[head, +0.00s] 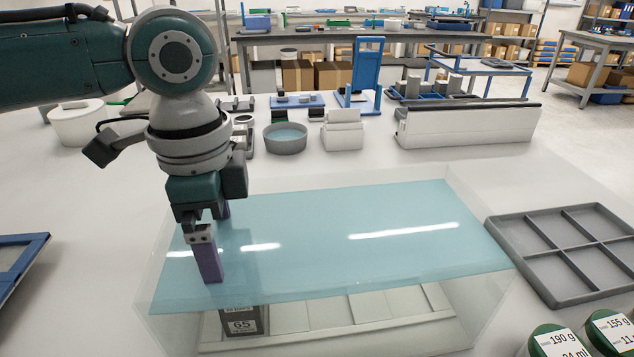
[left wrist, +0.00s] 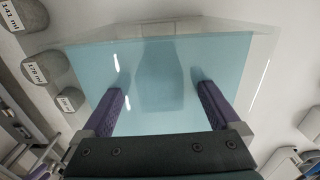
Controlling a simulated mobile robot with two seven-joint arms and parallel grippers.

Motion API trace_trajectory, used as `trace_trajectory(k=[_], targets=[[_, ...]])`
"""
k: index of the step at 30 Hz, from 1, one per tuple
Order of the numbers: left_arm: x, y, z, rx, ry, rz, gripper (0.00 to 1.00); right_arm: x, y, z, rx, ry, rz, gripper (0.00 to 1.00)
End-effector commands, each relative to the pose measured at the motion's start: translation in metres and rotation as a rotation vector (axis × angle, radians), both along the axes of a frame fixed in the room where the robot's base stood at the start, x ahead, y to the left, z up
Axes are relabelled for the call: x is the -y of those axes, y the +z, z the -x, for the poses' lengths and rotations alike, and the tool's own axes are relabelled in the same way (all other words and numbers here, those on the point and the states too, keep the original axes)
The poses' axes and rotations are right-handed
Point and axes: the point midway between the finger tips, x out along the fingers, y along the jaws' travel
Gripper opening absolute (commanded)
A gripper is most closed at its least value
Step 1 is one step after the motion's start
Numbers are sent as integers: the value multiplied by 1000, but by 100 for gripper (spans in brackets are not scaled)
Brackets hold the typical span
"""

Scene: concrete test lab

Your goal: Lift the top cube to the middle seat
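A clear tank (head: 480,301) holds blue water (head: 330,235), whose surface hides most of what lies below from above. Through the front wall I see a dark grey cube (head: 243,321) with a white label reading 65, at the left of the tank. A strip of another label shows just above that number; I cannot tell whether it belongs to a second cube. Pale panels (head: 322,312) lie along the tank bottom; I cannot tell which is the middle seat. My left gripper (head: 217,248) is open, purple fingers down, at the water's left part; it also shows empty in the left wrist view (left wrist: 163,104).
A grey divided tray (head: 565,250) lies right of the tank, with green labelled containers (head: 558,343) in front. A blue-framed tray (head: 18,262) is at the left. Behind stand a grey bowl (head: 285,138) and a long white box (head: 465,126). Labelled grey lumps (left wrist: 48,68) show in the wrist view.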

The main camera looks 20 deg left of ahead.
Motion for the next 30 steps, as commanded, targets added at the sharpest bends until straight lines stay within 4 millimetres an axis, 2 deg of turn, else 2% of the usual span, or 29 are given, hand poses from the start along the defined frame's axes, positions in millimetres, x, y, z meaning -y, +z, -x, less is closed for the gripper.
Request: trace_trajectory(k=[2,25,30], targets=[[0,0,0,0,0,0,86,0,0,0,0,1,0,50],[0,1,0,0,0,0,0,0,0,-1,2,1,0,50],[0,1,-1,1,0,0,0,0,0,-1,2,1,0,50]])
